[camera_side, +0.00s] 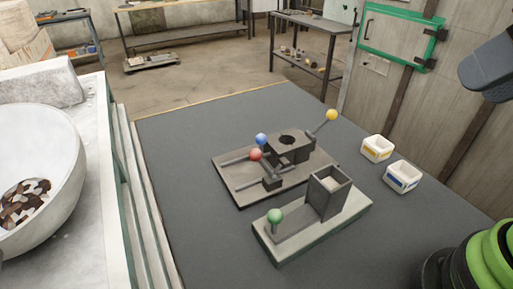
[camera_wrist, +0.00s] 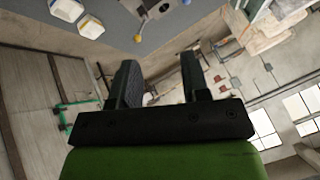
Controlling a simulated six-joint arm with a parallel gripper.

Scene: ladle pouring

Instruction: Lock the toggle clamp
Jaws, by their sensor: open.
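A dark fixture plate (camera_side: 228,178) lies on the grey table. It carries a block with a round hole (camera_side: 290,143) and rods ending in a red knob (camera_side: 256,154), a blue knob (camera_side: 261,139) and a raised, tilted yellow knob (camera_side: 331,115). Which of these levers belongs to the toggle clamp, I cannot tell for sure. In the wrist view, the yellow knob (camera_wrist: 138,38) and blue knob (camera_wrist: 186,2) show at the top, beyond the fingertips. My gripper (camera_wrist: 160,72) is open and empty, apart from the fixture.
A paler plate (camera_side: 343,222) in front holds an open-topped box (camera_side: 327,195) and a green knob (camera_side: 275,216). Two small white cups (camera_side: 377,148) (camera_side: 402,177) stand at the right. A large white bowl (camera_side: 38,170) stands at the left. The table's left strip is clear.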

